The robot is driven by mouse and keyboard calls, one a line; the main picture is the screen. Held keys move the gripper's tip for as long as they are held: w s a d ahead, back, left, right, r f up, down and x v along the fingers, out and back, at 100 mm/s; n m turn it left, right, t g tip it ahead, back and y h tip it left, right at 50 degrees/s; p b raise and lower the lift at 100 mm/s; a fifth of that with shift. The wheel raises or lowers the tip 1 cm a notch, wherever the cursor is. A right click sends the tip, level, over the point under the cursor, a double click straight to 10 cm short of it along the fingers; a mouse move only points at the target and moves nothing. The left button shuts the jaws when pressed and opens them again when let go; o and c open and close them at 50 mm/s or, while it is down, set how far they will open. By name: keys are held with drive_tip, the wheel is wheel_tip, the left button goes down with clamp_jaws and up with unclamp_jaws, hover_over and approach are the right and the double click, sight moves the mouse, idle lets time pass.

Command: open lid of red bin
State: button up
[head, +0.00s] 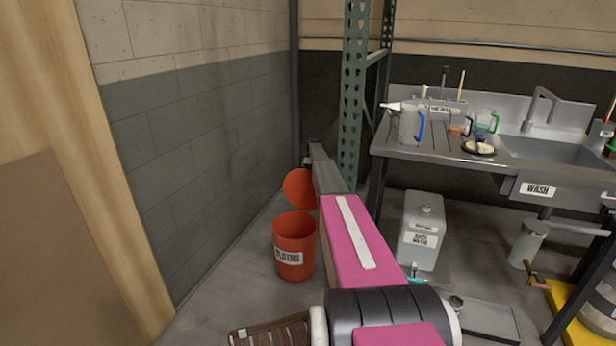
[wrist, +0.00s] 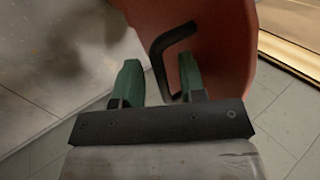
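The red bin (head: 295,250), with a white label reading "CLOTHS", stands on the floor left of my arm. Its round red lid (head: 298,189) stands raised and tilted up at the bin's back edge, and the bin's mouth is uncovered. In the wrist view the lid (wrist: 222,45) fills the upper right, with a bent black handle (wrist: 163,45) on it. My gripper (wrist: 161,66) has its two green fingers apart. The handle's lower end reaches down between them, near the right finger; I cannot tell whether they touch. In the head view my arm hides the lid's right edge.
A grey block wall (head: 190,150) runs along the left. A green rack post (head: 352,100) rises behind my arm. A steel sink bench (head: 450,150) and a grey water container (head: 423,232) stand to the right. A brown slatted piece (head: 270,332) lies on the floor in front.

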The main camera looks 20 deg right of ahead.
drive_tip(key=shift+r, duration=0.2)
drive_tip(key=v, duration=1)
drive_tip(key=shift+w+d+r, duration=0.2)
drive_tip(key=shift+a, duration=0.1)
